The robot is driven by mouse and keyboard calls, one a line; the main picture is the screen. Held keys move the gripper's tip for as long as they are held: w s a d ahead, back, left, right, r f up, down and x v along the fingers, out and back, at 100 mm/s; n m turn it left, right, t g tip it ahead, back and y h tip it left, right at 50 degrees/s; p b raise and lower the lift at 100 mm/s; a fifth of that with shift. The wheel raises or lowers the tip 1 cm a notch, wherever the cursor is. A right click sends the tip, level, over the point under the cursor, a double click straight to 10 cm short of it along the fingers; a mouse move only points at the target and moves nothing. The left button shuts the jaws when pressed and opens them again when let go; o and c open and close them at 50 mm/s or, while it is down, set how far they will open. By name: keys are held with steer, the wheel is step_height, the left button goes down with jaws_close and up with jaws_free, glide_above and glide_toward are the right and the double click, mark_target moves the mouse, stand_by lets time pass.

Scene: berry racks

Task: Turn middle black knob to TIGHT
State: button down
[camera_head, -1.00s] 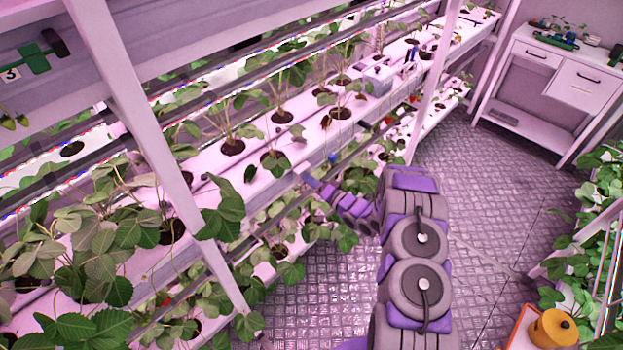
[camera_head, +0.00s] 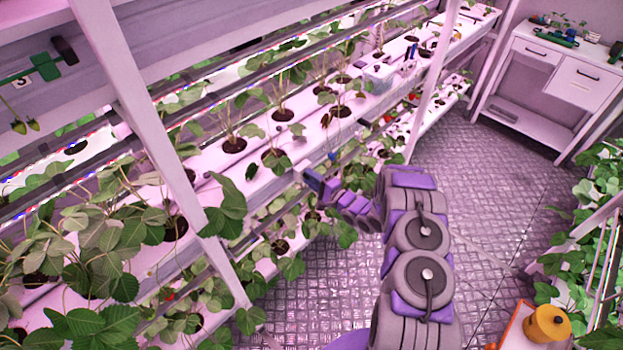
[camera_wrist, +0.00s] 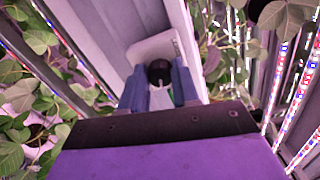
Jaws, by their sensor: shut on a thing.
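The black knob (camera_wrist: 160,70) shows in the wrist view in front of a pale plate (camera_wrist: 178,48) on a rack beam. My gripper (camera_wrist: 159,88) has its two blue fingers on either side of the knob and is shut on it. A whitish piece with a green edge lies between the fingers, below the knob. No TIGHT marking can be read. In the head view my gripper (camera_head: 310,181) is at the front edge of the rack's middle shelf, and the knob cannot be made out there.
Leafy plants stand in the white rack channels (camera_head: 215,160) around my gripper. A slanting white post (camera_head: 160,130) is to the left. A green part with a black end (camera_head: 46,66) hangs upper left. The floor (camera_head: 470,190) is clear towards the white cabinet (camera_head: 550,85).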

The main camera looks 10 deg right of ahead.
steer(key=shift+d+f, duration=0.1)
stand_by(0.4)
steer(key=c, duration=1.2)
jaws_free()
steer(key=shift+o, duration=0.6)
steer(key=shift+w+f, duration=0.1)
steer(key=shift+w, duration=0.05)
steer(key=shift+o, duration=1.3)
steer(key=shift+d, duration=0.1)
steer(key=v, duration=1.7)
steer(key=shift+s+d, duration=0.15)
steer(key=shift+s, duration=0.05)
steer(key=shift+w, duration=0.1)
